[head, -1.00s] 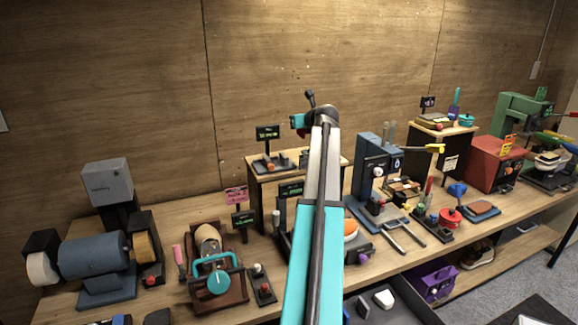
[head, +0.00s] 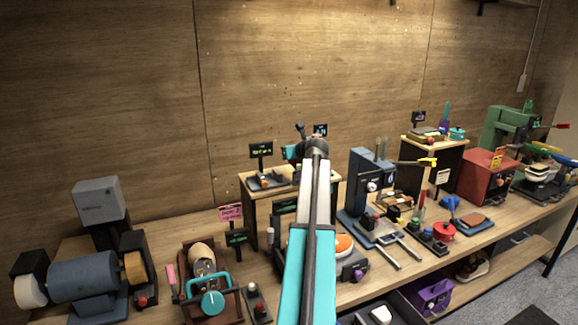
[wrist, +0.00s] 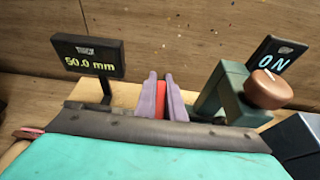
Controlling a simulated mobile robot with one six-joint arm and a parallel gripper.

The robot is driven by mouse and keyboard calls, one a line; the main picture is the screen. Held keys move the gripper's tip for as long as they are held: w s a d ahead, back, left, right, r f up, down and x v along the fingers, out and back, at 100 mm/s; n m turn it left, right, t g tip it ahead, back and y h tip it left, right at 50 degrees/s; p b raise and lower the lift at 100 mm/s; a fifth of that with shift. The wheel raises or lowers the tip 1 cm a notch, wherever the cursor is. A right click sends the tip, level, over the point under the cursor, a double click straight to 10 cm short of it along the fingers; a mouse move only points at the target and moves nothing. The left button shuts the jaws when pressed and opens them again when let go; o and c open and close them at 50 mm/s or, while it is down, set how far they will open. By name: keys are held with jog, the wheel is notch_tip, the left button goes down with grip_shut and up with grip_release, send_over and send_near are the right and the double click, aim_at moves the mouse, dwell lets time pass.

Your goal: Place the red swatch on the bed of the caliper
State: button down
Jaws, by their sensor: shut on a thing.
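In the wrist view my gripper (wrist: 163,97) shows two purple-grey fingers shut on the red swatch (wrist: 161,98), which appears as a thin upright red strip between them. A black display (wrist: 88,57) reading "50.0 mm" stands to the left of the fingers. A dark green device (wrist: 229,95) with a brown knob (wrist: 265,90) stands close to their right; I cannot tell whether it is part of the caliper. The caliper's bed cannot be made out. In the head view my arm hides the fingers and swatch above a small wooden stand (head: 246,201).
The stand also carries a small dark device (head: 266,181) and a display (head: 261,150). An "ON" sign (wrist: 273,58) is behind the knob. A blue-grey press (head: 366,180) and a red box (head: 488,178) stand to the right on the crowded bench. The plywood wall is close behind.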

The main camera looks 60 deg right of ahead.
jog(key=shift+f, duration=0.95)
jog(key=shift+f+p, duration=0.55)
jog(key=shift+f, duration=1.3)
jog(key=shift+f, duration=0.15)
jog(key=c, duration=1.8)
grip_release()
jog(key=shift+c, duration=0.2)
